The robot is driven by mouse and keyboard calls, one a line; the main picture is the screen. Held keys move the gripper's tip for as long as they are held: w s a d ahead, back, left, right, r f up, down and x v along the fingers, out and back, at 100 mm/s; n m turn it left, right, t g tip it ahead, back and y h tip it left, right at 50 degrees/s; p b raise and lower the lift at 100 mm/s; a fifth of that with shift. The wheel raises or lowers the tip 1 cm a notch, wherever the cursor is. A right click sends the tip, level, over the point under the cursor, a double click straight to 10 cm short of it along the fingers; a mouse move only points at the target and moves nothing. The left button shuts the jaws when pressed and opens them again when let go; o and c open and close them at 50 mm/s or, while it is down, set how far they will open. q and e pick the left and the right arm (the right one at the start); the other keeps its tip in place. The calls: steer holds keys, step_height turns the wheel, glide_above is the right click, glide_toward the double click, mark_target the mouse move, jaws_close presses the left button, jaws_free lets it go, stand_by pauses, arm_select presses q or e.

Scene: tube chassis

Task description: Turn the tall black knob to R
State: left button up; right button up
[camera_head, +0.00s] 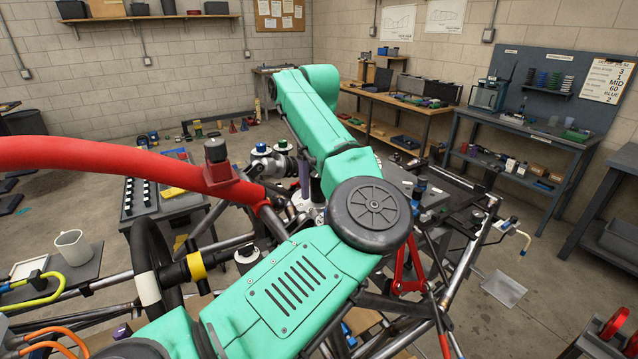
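A black cylindrical knob (215,151) stands upright on a red block on the thick red tube, left of the middle. Two shorter white knobs stand to its right, one with a blue top (261,149) and one with a green top (283,146). I cannot read any letter marks around them. My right gripper is not seen.
A black wheel ring (148,262) and a yellow-banded bar (196,266) stand at the lower left. A white mug (73,246) sits on a small tray. Chassis tubes and a red bracket (410,272) lie around my arm. Benches line the back right.

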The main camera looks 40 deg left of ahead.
arm_select(q)
step_height(320, 180, up, 7)
steer(key=shift+f, duration=0.1)
step_height(320, 180, up, 8)
steer(key=p, duration=0.3)
steer(key=shift+f, duration=0.2)
stand_by(0.4)
